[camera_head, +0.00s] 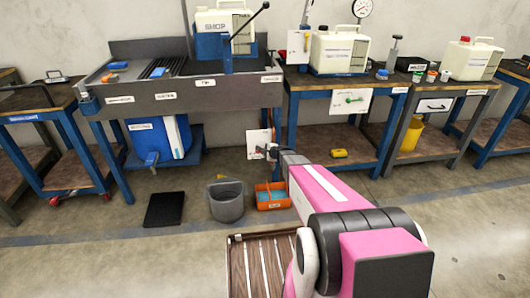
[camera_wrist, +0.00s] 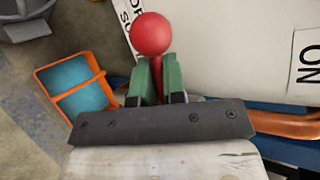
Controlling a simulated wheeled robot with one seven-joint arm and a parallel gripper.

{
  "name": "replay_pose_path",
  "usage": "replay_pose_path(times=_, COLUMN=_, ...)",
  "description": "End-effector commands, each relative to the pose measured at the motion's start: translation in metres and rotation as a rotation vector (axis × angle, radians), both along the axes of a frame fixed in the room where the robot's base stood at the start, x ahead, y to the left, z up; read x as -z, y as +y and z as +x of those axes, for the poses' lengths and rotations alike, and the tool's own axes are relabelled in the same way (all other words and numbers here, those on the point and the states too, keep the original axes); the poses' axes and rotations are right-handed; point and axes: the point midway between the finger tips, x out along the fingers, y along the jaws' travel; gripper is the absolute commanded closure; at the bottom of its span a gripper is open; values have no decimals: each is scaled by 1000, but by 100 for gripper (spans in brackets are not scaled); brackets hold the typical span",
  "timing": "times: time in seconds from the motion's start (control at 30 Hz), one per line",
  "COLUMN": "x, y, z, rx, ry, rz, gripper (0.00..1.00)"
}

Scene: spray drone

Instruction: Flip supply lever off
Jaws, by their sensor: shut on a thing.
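The supply lever (camera_wrist: 151,34) has a red ball knob and a red stem, seen in the wrist view. My gripper (camera_wrist: 157,78) has green fingers shut on the stem just below the knob, one finger on each side. The lever stands in front of a white panel (camera_wrist: 225,45) with partly cut-off black lettering at its left and right. In the head view my gripper (camera_head: 270,152) is at the white panel (camera_head: 258,144) below the right end of the grey sink bench; the lever itself is hidden there.
An orange caddy (camera_head: 271,196) with blue inside stands on the floor below my gripper, beside a grey bucket (camera_head: 226,201) and a black mat (camera_head: 164,209). A copper pipe (camera_wrist: 285,124) runs right of the lever. The grey sink bench (camera_head: 180,98) is above. Open floor lies in front.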

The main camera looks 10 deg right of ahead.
Motion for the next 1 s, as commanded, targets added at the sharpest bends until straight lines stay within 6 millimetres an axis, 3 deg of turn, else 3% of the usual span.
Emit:
replay_pose_path(times=0.5, x=2, y=-1, z=-1, rx=0, ry=0, rz=-25, gripper=100)
replay_pose_path(times=0.53, x=2, y=0, z=-1, rx=0, ry=0, rz=-25, gripper=82)
replay_pose_path(times=0.57, x=2, y=0, z=-1, rx=0, ry=0, rz=-25, gripper=78)
replay_pose_path(times=1.0, x=-3, y=-3, z=-7, rx=0, ry=0, rz=-21, gripper=78)
